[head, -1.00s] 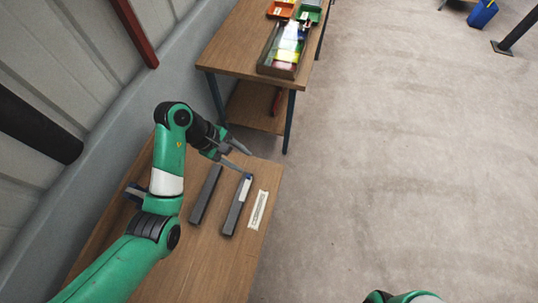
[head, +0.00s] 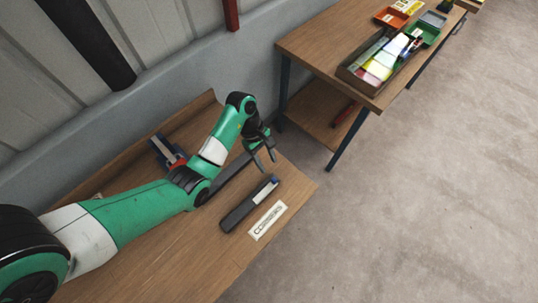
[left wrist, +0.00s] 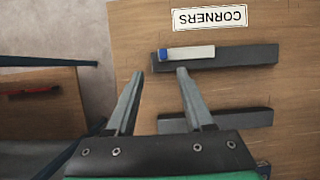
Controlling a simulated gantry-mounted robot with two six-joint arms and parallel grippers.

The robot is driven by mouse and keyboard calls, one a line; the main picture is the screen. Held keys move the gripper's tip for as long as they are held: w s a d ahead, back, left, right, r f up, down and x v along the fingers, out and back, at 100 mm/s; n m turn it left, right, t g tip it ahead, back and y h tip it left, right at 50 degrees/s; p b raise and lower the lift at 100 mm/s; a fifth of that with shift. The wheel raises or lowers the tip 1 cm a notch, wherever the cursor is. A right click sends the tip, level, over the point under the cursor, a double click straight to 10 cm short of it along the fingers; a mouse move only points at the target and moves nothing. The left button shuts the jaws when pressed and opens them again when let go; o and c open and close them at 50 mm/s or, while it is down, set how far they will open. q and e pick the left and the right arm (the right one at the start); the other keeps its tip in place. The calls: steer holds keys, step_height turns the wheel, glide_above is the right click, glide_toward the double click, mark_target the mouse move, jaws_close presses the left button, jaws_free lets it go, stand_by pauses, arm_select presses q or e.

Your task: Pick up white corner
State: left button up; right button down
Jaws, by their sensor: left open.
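The white corner (head: 264,190) is a small white bar with a blue end. It lies on a dark grey rail (head: 238,214) on the wooden table. In the left wrist view the white corner (left wrist: 192,52) lies on the rail (left wrist: 250,56), with its blue end to the left. My left gripper (head: 264,166) is open and empty, fingers pointing down, close to the blue end. In the left wrist view the left gripper (left wrist: 160,73) has its fingertips apart, just short of the blue end. My right gripper is not in view.
A second dark rail (left wrist: 235,119) lies parallel, partly behind my arm in the head view. A "CORNERS" label (head: 268,220) lies beside the first rail. A blue and red item (head: 166,150) lies near the wall. Another table (head: 310,43) holds a box (head: 350,75) and trays.

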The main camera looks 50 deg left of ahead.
mark_target(274, 179)
arm_select(q)
steer(key=x, duration=0.3)
steer(key=shift+d+f, duration=0.1)
steer(key=x, duration=0.1)
steer(key=b+x, duration=0.1)
steer(key=x, duration=0.1)
steer(key=b+x, duration=0.1)
steer(key=x, duration=0.1)
steer(key=shift+s+d, duration=0.25)
steer(key=shift+d, duration=0.15)
jaws_close()
